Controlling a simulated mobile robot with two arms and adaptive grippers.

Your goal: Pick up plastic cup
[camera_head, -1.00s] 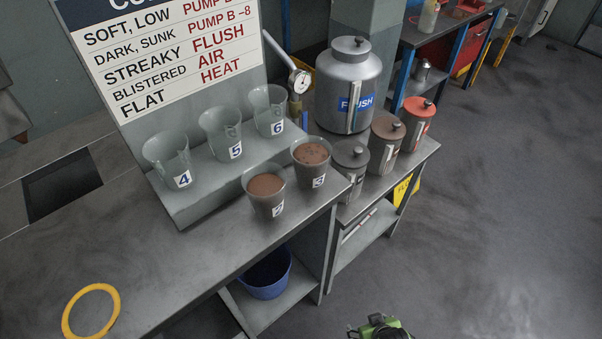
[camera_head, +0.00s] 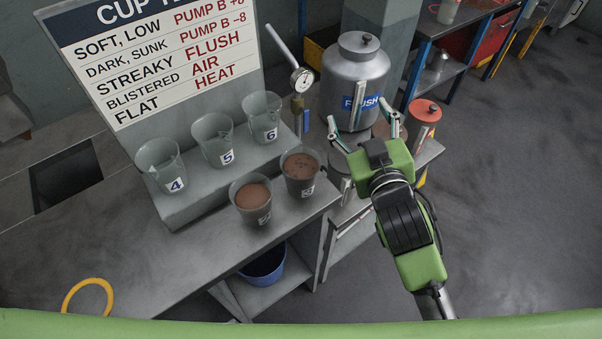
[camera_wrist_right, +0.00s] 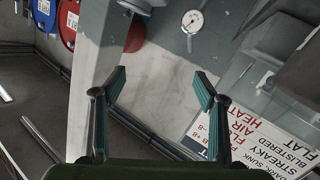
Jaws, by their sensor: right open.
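Clear empty plastic cups 4 (camera_head: 161,165), 5 (camera_head: 212,140) and 6 (camera_head: 262,117) stand upright on a raised step below the sign. Cup 2 (camera_head: 251,200) and cup 3 (camera_head: 300,173), both filled with brown material, stand on the bench in front of it. My right gripper (camera_head: 358,112) is open and empty, to the right of the cups, and appears in front of the silver tank. In the right wrist view its two fingers (camera_wrist_right: 157,82) are spread apart with nothing between them. No cup is clear in that view. My left gripper is out of view.
The silver FLUSH tank (camera_head: 353,75) and a red-lidded canister (camera_head: 426,113) stand beyond my right arm, which partly hides other canisters. A dial gauge (camera_head: 301,79) is right of the sign (camera_head: 160,50). A yellow ring (camera_head: 88,284) lies on the bench. A blue bucket (camera_head: 264,267) sits below.

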